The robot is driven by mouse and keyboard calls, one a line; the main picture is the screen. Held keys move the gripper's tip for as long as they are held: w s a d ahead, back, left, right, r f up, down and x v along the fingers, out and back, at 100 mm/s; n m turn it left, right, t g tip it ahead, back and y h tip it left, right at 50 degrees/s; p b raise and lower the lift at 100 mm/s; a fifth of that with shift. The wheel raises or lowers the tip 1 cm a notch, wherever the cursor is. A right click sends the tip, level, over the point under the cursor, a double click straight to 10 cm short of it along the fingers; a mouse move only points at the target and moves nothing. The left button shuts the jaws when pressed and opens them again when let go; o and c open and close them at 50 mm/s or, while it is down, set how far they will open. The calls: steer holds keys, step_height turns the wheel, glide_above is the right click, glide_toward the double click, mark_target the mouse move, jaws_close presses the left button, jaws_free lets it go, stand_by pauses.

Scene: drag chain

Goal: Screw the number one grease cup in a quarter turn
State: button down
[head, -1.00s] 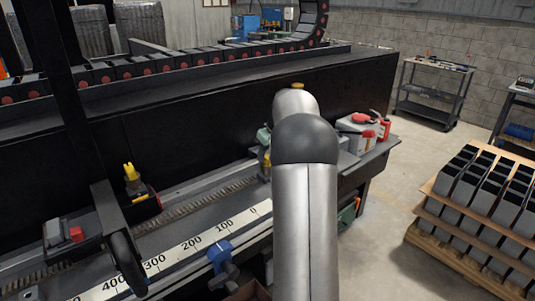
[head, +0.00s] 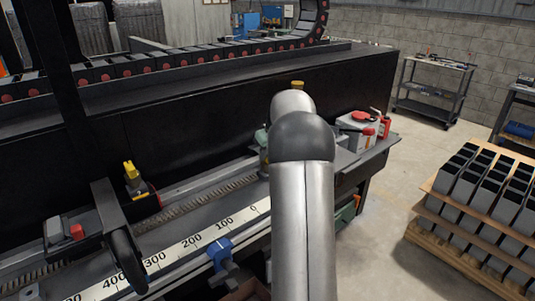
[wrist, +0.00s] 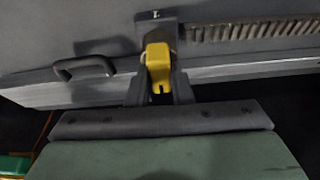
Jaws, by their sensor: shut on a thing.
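The number one grease cup shows as a yellow block-like part (wrist: 158,66) in the wrist view, below a plate marked "1" (wrist: 155,15). My gripper (wrist: 160,90) has its two dark fingers closed on it, one on each side. The cup's lower end and its thread are hidden.
A grey handle (wrist: 85,69) is left of the cup, and a toothed rack (wrist: 250,27) lies to the right. In the head view a carriage with a yellow-topped part (head: 131,170) stands left on the rail, above a numbered scale (head: 190,242). A blue clamp (head: 221,252) sits at the front edge.

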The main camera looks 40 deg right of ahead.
steer(key=m+h, duration=0.1)
steer(key=m, duration=0.3)
steer(key=shift+w+a+h+b, duration=0.1)
steer(key=shift+a+h+b, duration=0.1)
steer(key=shift+h+b, duration=0.2)
steer(key=m+g+h, duration=0.1)
steer(key=m, duration=0.4)
steer(key=shift+w+r+p, duration=0.1)
steer(key=shift+p, duration=0.3)
steer(key=m+g+h+p, duration=0.1)
steer(key=m, duration=0.2)
steer(key=shift+a+m, duration=0.1)
steer(key=shift+m, duration=0.2)
steer(key=shift+w+m+g+h+p, duration=0.15)
steer(key=shift+m+g+p, duration=0.4)
steer(key=shift+m, duration=0.6)
steer(key=shift+m+g+h+p, duration=0.15)
steer(key=shift+m+g+p, duration=0.35)
steer(key=shift+m, duration=0.65)
steer(key=c, duration=1.3)
jaws_free()
